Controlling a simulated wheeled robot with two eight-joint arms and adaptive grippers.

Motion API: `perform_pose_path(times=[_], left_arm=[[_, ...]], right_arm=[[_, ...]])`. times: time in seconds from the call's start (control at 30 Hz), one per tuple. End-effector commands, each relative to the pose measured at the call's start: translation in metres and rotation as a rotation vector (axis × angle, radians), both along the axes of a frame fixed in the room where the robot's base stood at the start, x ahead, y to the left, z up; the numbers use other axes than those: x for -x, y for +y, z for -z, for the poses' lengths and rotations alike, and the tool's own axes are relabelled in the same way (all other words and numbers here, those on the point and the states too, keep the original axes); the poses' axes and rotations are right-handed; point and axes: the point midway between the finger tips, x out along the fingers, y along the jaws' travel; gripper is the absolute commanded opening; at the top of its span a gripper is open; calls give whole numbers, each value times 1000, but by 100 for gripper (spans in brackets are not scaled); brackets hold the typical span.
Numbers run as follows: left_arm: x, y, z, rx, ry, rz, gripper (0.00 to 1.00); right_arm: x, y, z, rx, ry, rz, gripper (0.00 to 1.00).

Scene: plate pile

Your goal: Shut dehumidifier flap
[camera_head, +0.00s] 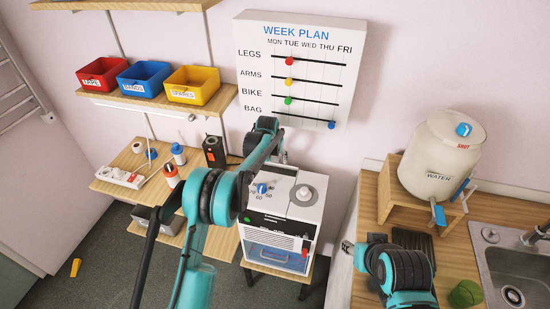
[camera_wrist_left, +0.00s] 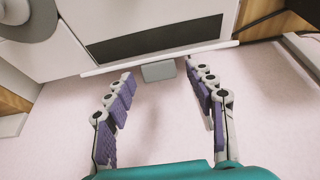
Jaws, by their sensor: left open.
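The white dehumidifier (camera_head: 312,212) stands on a low wooden stand, with a dial and a round knob on top. In the left wrist view its flap (camera_wrist_left: 212,43) is a thin white strip beside a long black slot (camera_wrist_left: 160,38), with a grey tab (camera_wrist_left: 158,72) at its edge. The flap appears raised, seen nearly edge-on. My left gripper (camera_wrist_left: 160,80) is open, its fingers on either side of the tab, apparently without touching it. In the head view my left gripper (camera_head: 278,156) is over the back of the dehumidifier, partly hidden by its own arm. My right gripper (camera_head: 347,246) shows only in part.
A week-plan board (camera_head: 300,70) hangs on the wall behind. At left, a bench (camera_head: 112,184) holds bottles and a power strip, below a shelf (camera_head: 150,101) with three bins. At right stand a water jug (camera_head: 437,155) and a sink (camera_head: 510,262).

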Motion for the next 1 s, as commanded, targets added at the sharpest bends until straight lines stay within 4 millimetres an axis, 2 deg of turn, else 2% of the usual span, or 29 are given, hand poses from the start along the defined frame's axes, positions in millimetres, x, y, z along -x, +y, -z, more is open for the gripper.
perform_pose_path(times=[0.17, 0.3, 0.37, 0.67, 1.0], left_arm=[[0, 0, 0, 0, 0, 0, 55], [0, 0, 0, 0, 0, 0, 18], [0, 0, 0, 0, 0, 0, 5], [2, 1, 1, 5, -24, 0, 5], [16, 3, 10, 41, -211, 1, 5]], right_arm=[[0, 0, 0, 0, 0, 0, 40], [0, 0, 0, 0, 0, 0, 40], [0, 0, 0, 0, 0, 0, 40], [0, 0, 4, 0, 0, 0, 40], [0, 0, 34, 0, 0, 0, 40]])
